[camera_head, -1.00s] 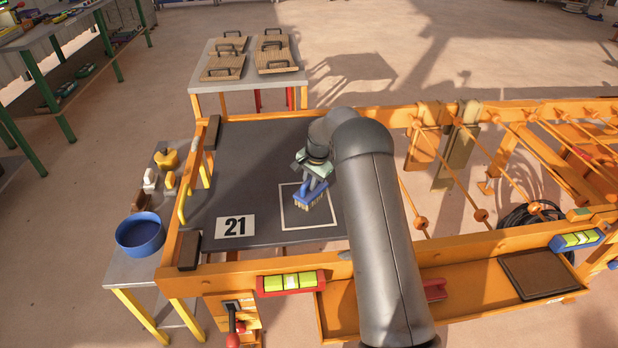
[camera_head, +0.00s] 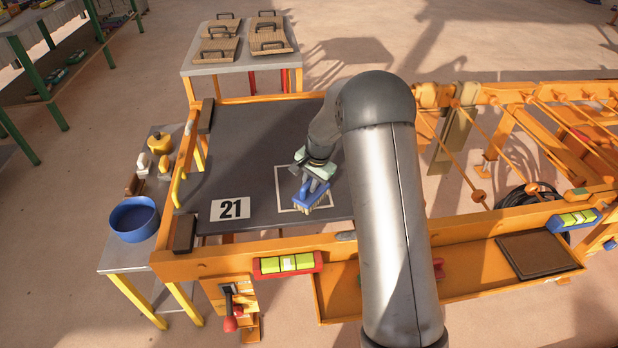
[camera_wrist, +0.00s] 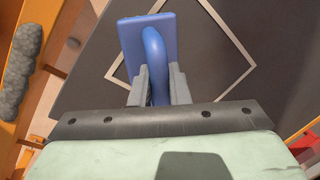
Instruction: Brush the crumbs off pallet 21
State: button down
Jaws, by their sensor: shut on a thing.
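Pallet 21 is the dark flat board (camera_head: 245,165) in the orange frame, with a white "21" label (camera_head: 231,209) at its near left and a white square outline (camera_head: 283,172) near its right side. My gripper (camera_head: 317,180) is shut on the handle of a blue brush (camera_head: 310,195) with pale bristles. The brush is over the white square, bristles downward; I cannot tell if they touch the board. The wrist view also shows the gripper (camera_wrist: 158,88) closed on the blue handle (camera_wrist: 155,55). I cannot make out any crumbs; my arm hides the board's right edge.
A side table at left holds a blue bowl (camera_head: 135,220) and several small brushes or tools (camera_head: 160,143). A table behind holds boards with handles (camera_head: 220,48). The orange frame rail (camera_head: 290,240) borders the pallet. Orange rods with beads (camera_head: 530,150) stand at right.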

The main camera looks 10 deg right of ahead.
jog(key=shift+s+r+p, duration=0.25)
jog(key=shift+r+p, duration=0.05)
jog(key=shift+p, duration=0.05)
jog(key=shift+r+p, duration=2)
jog(key=shift+r, duration=1.85)
